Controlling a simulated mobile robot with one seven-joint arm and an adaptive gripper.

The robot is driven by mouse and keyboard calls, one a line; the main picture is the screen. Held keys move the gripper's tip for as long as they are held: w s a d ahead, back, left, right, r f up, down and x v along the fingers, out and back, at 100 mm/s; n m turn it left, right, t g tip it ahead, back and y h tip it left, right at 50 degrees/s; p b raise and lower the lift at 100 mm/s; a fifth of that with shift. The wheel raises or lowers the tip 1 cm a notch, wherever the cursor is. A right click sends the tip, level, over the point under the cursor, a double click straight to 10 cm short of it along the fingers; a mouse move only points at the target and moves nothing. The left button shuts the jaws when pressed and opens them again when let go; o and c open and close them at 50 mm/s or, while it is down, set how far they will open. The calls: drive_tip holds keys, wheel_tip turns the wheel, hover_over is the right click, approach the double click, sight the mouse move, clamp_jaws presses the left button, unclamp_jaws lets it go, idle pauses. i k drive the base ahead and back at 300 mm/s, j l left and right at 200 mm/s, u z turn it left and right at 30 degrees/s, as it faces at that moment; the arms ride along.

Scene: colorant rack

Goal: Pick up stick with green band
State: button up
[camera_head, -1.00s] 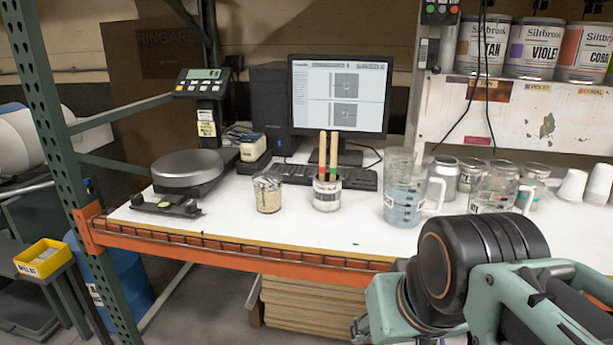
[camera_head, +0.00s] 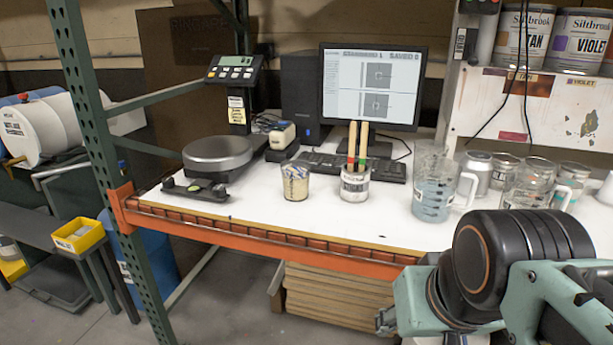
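Upright wooden sticks (camera_head: 352,138) stand close together in a small light-coloured can (camera_head: 355,187) on the white bench, in front of the keyboard. Small green and red bands show low on the sticks, just above the can's rim. The lower ends are hidden inside the can. My arm's dark joint and pale green links fill the lower right of the view. My gripper is outside the picture, so its state does not show.
A cup of pale contents (camera_head: 295,183) stands left of the can, and a clear jug with bluish liquid (camera_head: 433,190) to its right. A scale (camera_head: 217,155) sits further left. The monitor (camera_head: 372,90) is behind. An orange beam (camera_head: 270,243) edges the bench front.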

sight(365, 130)
drive_tip(key=i+j+z, duration=0.2)
drive_tip(key=i+j, duration=0.25)
drive_tip(key=i+j+z, duration=0.2)
drive_tip(key=i+j, duration=0.2)
drive_tip(key=j, duration=0.2)
